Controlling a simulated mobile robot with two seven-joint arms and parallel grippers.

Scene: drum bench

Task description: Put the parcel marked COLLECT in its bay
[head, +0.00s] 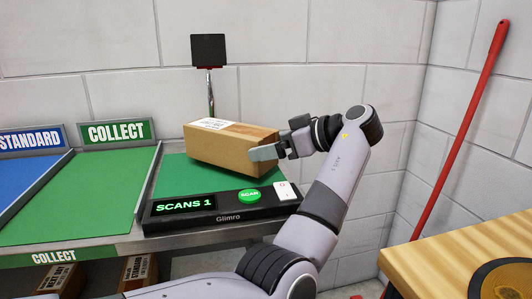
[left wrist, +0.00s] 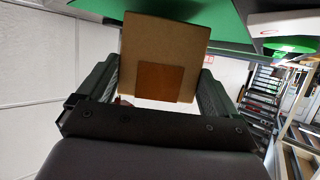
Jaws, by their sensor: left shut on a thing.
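The parcel (head: 225,148) is a brown cardboard box with a white label on top, its print too small to read. My left gripper (head: 268,152) is shut on its right end. The parcel is slightly tilted over the green plate of the scanner (head: 228,214), and I cannot tell whether it touches it. In the left wrist view, the parcel (left wrist: 165,45) sits between both fingers (left wrist: 160,82). The COLLECT bay (head: 85,195) is an empty green sloping surface left of the scanner, below the green COLLECT sign (head: 118,131). My right gripper is not in view.
The scanner display (head: 184,204) reads SCANS 1, beside a green SCAN button (head: 249,195). A post with a dark head (head: 209,50) stands behind the parcel. A raised divider separates the blue STANDARD bay (head: 25,185). Labelled boxes (head: 62,280) sit underneath. A wooden bench (head: 455,252) is at right.

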